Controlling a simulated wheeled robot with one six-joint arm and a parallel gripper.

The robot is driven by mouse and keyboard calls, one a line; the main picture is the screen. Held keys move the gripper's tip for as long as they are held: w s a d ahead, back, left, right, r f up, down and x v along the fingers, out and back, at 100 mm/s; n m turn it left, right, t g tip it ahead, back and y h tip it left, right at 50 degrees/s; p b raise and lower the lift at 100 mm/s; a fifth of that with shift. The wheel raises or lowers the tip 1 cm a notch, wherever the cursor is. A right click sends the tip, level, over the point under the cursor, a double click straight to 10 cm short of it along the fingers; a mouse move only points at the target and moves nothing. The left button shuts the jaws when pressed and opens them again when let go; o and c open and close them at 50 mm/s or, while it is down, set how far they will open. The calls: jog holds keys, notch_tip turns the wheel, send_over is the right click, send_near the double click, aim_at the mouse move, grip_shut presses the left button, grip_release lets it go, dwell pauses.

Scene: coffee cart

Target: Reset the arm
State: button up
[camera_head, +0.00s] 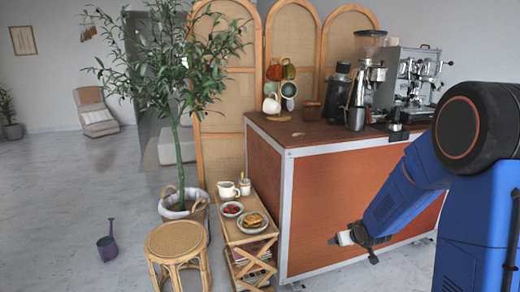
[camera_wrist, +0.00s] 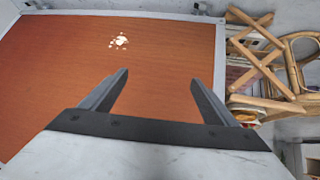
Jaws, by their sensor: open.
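My blue arm (camera_head: 405,190) reaches down and to the left from the right side of the head view. My gripper (camera_head: 340,239) is at its end, in front of the orange-brown side panel of the coffee cart (camera_head: 345,198). In the wrist view, the two dark fingers of my gripper (camera_wrist: 158,92) stand wide apart with nothing between them. The cart's side panel (camera_wrist: 60,60) fills most of that view behind the fingers. I cannot tell how far the fingertips are from the panel.
A small wooden side table (camera_head: 228,228) with plates and a pitcher stands left of the cart, beside a round rattan stool (camera_head: 175,240). A potted tree (camera_head: 178,140) is behind them. An espresso machine (camera_head: 412,80) and grinder (camera_head: 368,70) stand on the cart. Left floor is mostly clear.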

jog(key=v, duration=1.2)
jog(key=s+a+r+g, duration=0.1)
jog(key=s+r, duration=0.2)
jog(key=s, duration=0.8)
jog(key=s+a+r+m+g, duration=0.1)
jog(key=s+r, duration=0.3)
jog(key=s, duration=0.7)
jog(key=s+a+r+m+g, duration=0.1)
jog(key=s+a+r, duration=0.1)
jog(key=s, duration=0.9)
jog(key=shift+a+r+g, duration=0.25)
jog(key=shift+r+g, duration=0.15)
jog(key=shift+r, duration=0.45)
